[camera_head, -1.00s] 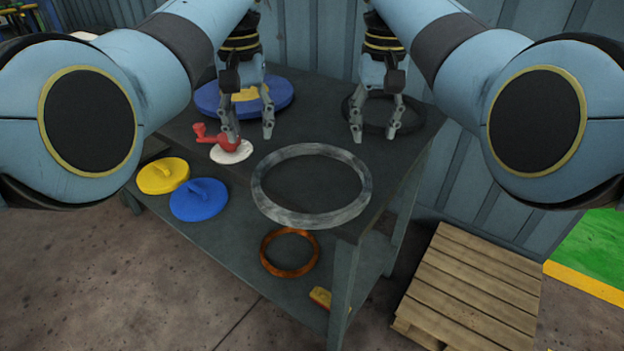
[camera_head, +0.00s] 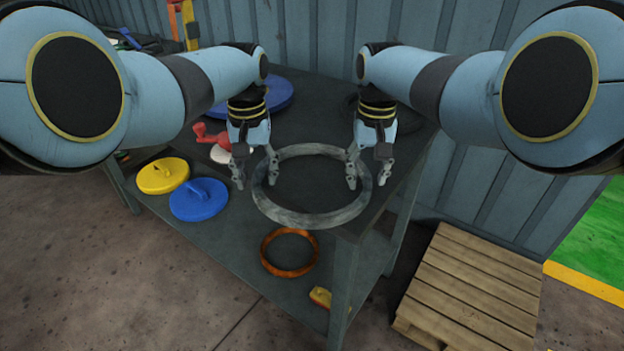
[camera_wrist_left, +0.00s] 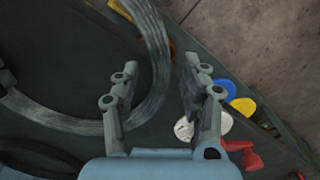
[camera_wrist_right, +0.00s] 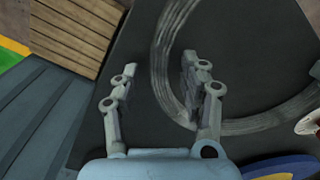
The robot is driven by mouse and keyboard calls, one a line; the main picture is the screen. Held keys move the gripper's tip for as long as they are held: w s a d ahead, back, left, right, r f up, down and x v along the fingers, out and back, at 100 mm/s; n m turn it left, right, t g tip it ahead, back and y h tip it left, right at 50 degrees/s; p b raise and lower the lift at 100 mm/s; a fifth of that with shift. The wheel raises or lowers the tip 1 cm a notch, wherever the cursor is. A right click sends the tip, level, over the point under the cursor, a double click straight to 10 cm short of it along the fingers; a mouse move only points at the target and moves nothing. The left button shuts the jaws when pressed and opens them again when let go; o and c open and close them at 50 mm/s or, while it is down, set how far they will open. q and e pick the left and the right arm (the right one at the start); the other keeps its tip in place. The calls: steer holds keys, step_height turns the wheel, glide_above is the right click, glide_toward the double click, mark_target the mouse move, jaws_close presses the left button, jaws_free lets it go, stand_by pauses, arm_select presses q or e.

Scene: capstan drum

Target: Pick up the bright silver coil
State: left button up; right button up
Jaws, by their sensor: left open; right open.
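The bright silver coil (camera_head: 310,218) is a light grey ring lying flat on the dark table top. My left gripper (camera_head: 256,182) is open above its left side, pointing down. My right gripper (camera_head: 367,183) is open above its right side, also pointing down. In the left wrist view a stretch of the coil (camera_wrist_left: 160,75) runs between the open fingers. In the right wrist view the coil (camera_wrist_right: 163,70) also shows between the fingertips. I cannot tell the exact height of the fingertips over it.
A darker coil (camera_head: 408,122) lies behind my right gripper, partly hidden. A blue disc (camera_head: 280,95) and a red-handled item (camera_head: 204,134) are at the back left. Below are yellow (camera_head: 162,177) and blue (camera_head: 199,200) lids and a copper ring (camera_head: 289,270). A pallet (camera_head: 475,290) stands right.

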arm_select(q)
jaws_close()
arm_select(e)
jaws_close()
